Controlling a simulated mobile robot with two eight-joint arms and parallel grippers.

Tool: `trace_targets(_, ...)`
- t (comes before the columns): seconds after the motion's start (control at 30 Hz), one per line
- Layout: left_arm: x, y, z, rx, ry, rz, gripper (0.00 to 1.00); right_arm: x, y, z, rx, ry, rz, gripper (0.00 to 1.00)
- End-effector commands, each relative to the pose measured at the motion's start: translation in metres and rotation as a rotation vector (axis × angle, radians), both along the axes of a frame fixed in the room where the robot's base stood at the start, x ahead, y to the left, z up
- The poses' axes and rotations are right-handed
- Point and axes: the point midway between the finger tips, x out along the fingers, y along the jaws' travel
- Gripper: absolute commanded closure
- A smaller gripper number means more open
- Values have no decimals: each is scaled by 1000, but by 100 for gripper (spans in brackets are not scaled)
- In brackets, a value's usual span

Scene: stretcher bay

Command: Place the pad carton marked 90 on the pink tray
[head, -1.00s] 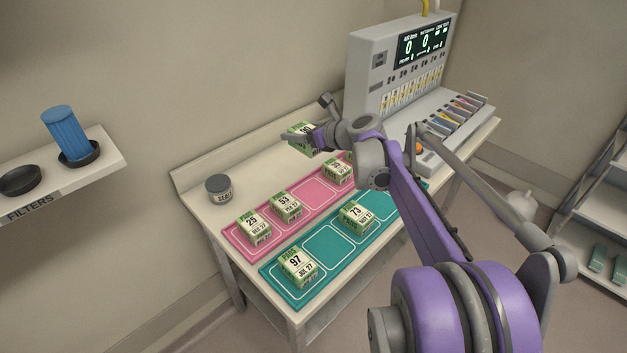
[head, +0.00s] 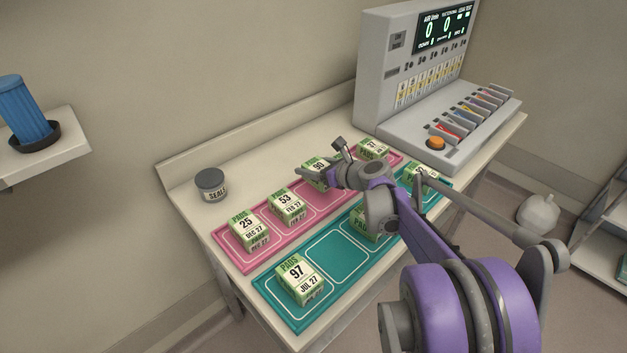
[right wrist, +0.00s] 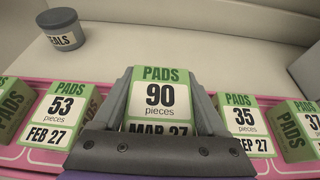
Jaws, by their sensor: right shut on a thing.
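The green and white pad carton marked 90 (head: 317,170) is between the fingers of my right gripper (head: 322,180). In the right wrist view the carton (right wrist: 160,98) is upright, its label facing the camera, with a finger on each side. It is over the pink tray (head: 290,237), between the carton marked 53 (head: 287,203) and the carton marked 35 (right wrist: 245,123). Its base is hidden, so I cannot tell whether it touches the tray. My left gripper is not in view.
The pink tray also holds cartons marked 25 (head: 248,228) and 37 (head: 373,148). The teal tray (head: 337,258) in front holds several cartons, including one marked 97 (head: 298,278). A grey jar (head: 211,185) stands at the back left; a grey console (head: 400,85) stands at the right.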

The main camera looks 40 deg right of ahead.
Motion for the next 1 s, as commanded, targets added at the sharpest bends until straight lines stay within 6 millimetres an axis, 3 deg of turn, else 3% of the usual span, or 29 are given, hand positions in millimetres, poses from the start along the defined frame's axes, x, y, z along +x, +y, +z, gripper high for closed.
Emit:
trace_targets(0.3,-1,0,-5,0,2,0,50,0,0,-38,0,0,0,94)
trace_targets(0.7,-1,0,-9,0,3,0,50,0,0,-43,0,0,0,94)
trace_targets(0.73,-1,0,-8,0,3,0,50,0,0,-43,0,0,0,22)
trace_targets(0.87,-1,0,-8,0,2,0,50,0,0,-42,0,0,0,0)
trace_targets(1.0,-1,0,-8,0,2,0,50,0,0,-42,0,0,0,0)
